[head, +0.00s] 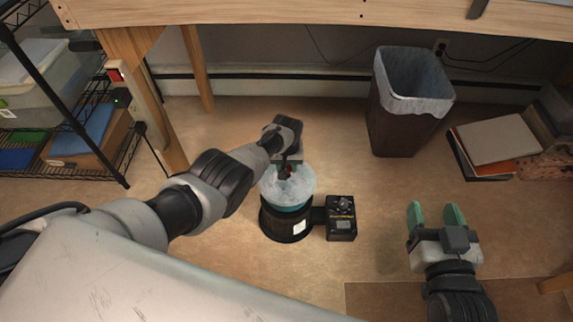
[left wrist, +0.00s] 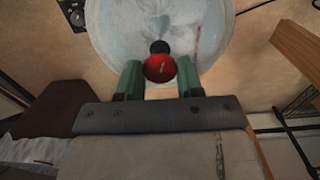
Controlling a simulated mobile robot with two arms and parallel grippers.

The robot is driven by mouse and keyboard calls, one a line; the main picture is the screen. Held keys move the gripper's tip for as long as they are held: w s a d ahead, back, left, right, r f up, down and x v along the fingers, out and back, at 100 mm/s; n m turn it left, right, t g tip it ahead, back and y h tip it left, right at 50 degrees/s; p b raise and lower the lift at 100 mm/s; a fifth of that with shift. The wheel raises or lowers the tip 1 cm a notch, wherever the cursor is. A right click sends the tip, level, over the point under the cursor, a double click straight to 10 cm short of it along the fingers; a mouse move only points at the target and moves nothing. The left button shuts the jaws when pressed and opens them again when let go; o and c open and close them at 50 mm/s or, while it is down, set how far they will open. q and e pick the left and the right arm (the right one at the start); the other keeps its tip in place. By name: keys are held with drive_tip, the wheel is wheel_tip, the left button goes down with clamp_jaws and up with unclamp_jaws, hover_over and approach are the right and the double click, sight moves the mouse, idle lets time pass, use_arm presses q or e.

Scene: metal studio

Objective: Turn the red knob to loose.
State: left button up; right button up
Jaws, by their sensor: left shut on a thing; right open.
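The red knob (left wrist: 159,69) sits between the green fingers of my left gripper (left wrist: 160,80) in the left wrist view, shut on it. In the head view the red knob (head: 285,171) is a small red patch, mostly hidden by my left gripper (head: 284,165). The knob is on top of a round pot with a pale, cloudy lid (head: 297,184) and a dark body (head: 285,224). A black dot lies beside the knob in the wrist view. My right gripper (head: 437,214) is open and empty, to the right of the pot.
A black control box (head: 341,226) with a dial adjoins the pot's right side. A lined bin (head: 398,125) and stacked books (head: 488,148) stand at the back right. A wire shelf (head: 97,140) is at the left, and a wooden bench (head: 300,12) spans the back.

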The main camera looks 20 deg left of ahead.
use_arm(q)
drive_tip(key=o, duration=0.9)
drive_tip(key=shift+o, duration=0.2)
drive_tip(key=shift+r, duration=0.1)
